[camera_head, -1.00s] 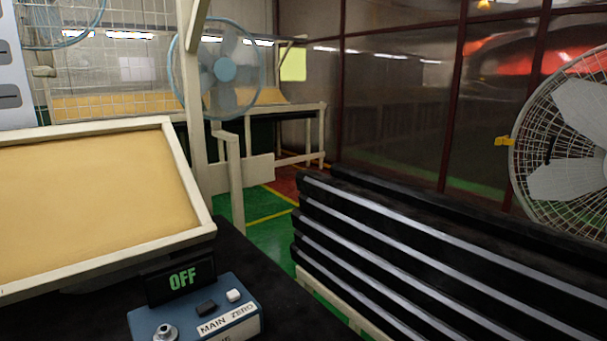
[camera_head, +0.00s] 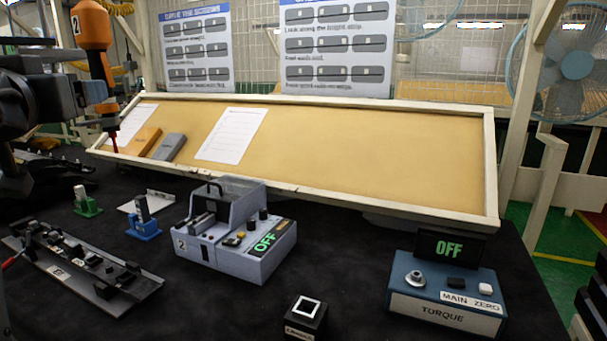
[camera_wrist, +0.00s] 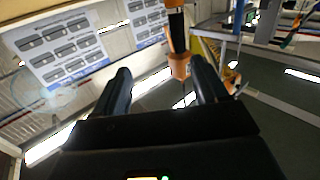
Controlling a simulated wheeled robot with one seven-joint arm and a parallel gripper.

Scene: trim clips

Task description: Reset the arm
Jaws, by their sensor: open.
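My gripper (camera_wrist: 160,66) shows in the wrist view with its two dark fingers apart and nothing between them. It points at the posters and an orange hanging tool, well clear of the table. In the head view a dark part of my arm (camera_head: 35,105) is at the upper left edge, raised above the table. It is close in the picture to the orange tool (camera_head: 92,45) marked 2; I cannot tell whether they touch. The rest of the arm is cut off by the frame.
The black table holds a dark rail (camera_head: 85,265), a grey station (camera_head: 235,230) reading OFF, a small black block (camera_head: 306,318) and a blue torque box (camera_head: 445,295). Green (camera_head: 87,201) and blue (camera_head: 143,222) holders stand behind the rail. A tilted board (camera_head: 350,150) bounds the back.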

